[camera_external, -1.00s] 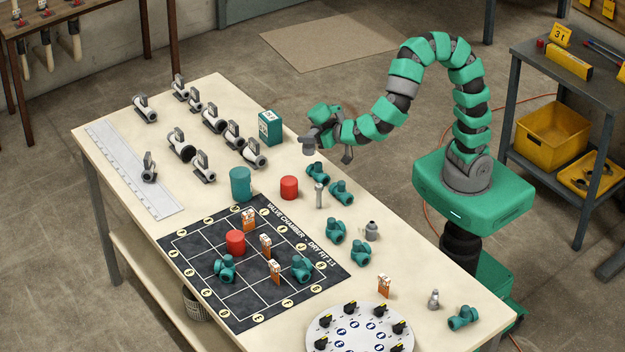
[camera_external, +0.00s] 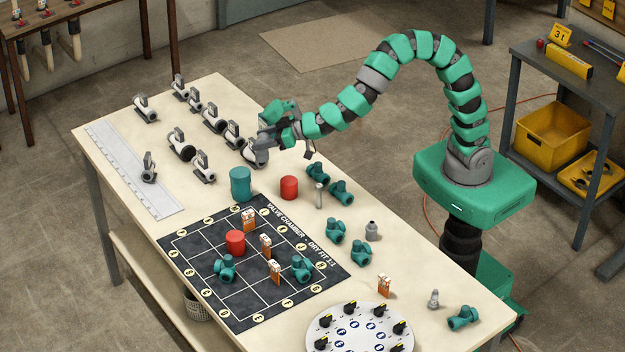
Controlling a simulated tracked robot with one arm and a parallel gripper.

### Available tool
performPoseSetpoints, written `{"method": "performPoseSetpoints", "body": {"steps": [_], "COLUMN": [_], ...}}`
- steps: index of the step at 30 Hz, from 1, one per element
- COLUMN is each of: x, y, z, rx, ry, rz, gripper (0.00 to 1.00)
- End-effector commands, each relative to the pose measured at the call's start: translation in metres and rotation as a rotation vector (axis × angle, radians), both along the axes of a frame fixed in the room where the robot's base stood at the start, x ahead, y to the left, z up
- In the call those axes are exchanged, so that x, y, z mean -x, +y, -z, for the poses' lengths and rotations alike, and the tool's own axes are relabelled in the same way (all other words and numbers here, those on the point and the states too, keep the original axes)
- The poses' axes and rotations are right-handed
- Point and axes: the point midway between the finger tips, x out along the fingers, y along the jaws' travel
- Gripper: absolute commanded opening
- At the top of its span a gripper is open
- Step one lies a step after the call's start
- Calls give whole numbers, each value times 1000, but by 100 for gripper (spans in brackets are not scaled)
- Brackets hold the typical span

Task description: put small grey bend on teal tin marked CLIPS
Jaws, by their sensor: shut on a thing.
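My gripper (camera_external: 270,136) is over the far right edge of the workbench, shut on a small grey piece that looks like the grey bend. The piece is small and merges with the grey fingers, so its exact outline is hard to tell.
Grey-and-white valves (camera_external: 212,119) stand just left of my gripper. A teal cylinder (camera_external: 240,184), a red cylinder (camera_external: 289,187) and teal fittings (camera_external: 341,192) stand nearer. A dark grid mat (camera_external: 200,241) and a round white dial plate (camera_external: 361,335) lie toward the front.

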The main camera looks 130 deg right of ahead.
Motion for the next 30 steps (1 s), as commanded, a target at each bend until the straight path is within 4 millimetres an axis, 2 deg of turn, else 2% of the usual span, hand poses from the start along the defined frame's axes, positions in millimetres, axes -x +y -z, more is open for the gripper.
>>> {"method": "performPoseSetpoints", "body": {"steps": [6, 12, 17, 26, 30], "x": [-36, -59, -65, -65, -65], "y": [-19, -30, -32, -31, -32], "z": [3, 6, 7, 41, 42], "rx": [3, 2, 1, -1, 1], "ry": [-4, -2, -2, 0, -2], "rz": [4, 3, 4, 0, 1], "gripper": [34, 34, 34, 34, 34]}}
